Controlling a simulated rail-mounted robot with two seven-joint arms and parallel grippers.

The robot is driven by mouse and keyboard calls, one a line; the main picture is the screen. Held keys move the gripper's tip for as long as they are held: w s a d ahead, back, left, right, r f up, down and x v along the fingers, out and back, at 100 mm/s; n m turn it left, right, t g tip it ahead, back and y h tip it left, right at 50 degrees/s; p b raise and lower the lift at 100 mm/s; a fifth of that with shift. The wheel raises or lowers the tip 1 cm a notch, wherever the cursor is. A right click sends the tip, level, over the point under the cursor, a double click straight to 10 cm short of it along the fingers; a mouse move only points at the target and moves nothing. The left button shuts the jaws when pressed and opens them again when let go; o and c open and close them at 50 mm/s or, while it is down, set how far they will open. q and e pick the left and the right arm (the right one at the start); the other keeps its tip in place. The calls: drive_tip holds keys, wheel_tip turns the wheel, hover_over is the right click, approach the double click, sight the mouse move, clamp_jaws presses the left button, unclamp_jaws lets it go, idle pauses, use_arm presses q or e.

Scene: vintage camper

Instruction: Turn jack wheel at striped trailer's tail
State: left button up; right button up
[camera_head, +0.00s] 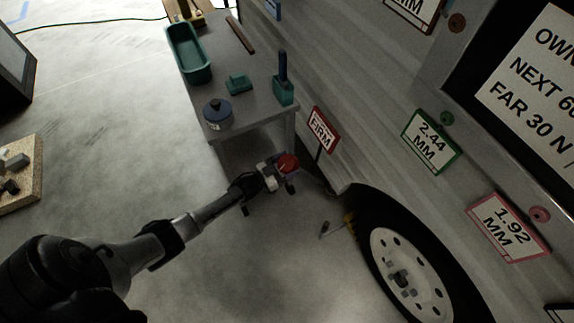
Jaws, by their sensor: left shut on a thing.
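My left gripper (276,172) reaches in from the lower left and is shut on a small red round piece (288,163). This piece may be the jack wheel, but the gripper covers much of it and I cannot tell what it is mounted on. It is beside the trailer's ribbed grey side (345,85), below the front end of the grey bench. A trailer tyre with a white wheel (410,275) stands to the lower right. My right gripper is not in view.
The grey bench (245,55) carries a green tray (188,52), a dark round pot (217,114) and a green holder (283,90). A red-edged FIRM sign (322,130) stands near the gripper. The floor at left is mostly clear.

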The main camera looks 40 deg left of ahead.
use_arm(q)
drive_tip(key=o, duration=0.9)
drive_tip(key=shift+a, duration=0.1)
drive_tip(key=shift+s, duration=0.2)
drive_tip(key=p+v, duration=0.4)
drive_tip(key=v, duration=0.9)
drive_tip(key=shift+s+a, duration=0.15)
drive_tip(key=shift+s, duration=0.05)
drive_tip(key=shift+r, duration=0.1)
